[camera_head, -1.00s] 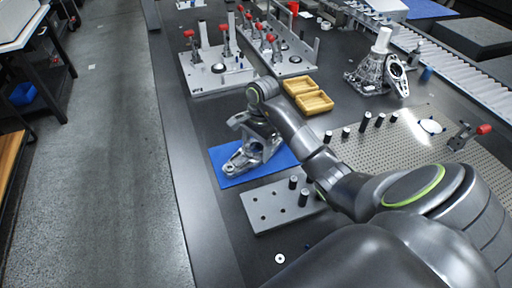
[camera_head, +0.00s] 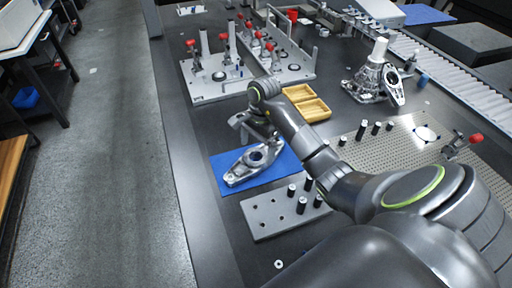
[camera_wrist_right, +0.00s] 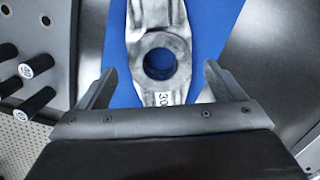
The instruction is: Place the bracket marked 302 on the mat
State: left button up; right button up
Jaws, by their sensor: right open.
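The metal bracket (camera_head: 248,162) lies on the blue mat (camera_head: 283,164). In the right wrist view the bracket (camera_wrist_right: 160,62) shows a round bore and a white label, partly cut off, that begins with "30". The blue mat (camera_wrist_right: 116,82) shows around it there. My right gripper (camera_head: 246,132) is above the bracket's far end, open and apart from it. My left gripper is not in view.
A grey block with holes and black pins (camera_head: 266,216) stands in front of the mat. Yellow trays (camera_head: 310,108) and a perforated plate (camera_head: 375,152) are to the right. A clamp fixture (camera_head: 215,75) and another metal casting (camera_head: 372,78) stand farther back.

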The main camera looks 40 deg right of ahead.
notch_tip(320, 180, up, 8)
jog(key=d+p, duration=0.1)
jog(key=p, duration=0.5)
jog(key=shift+p, duration=0.3)
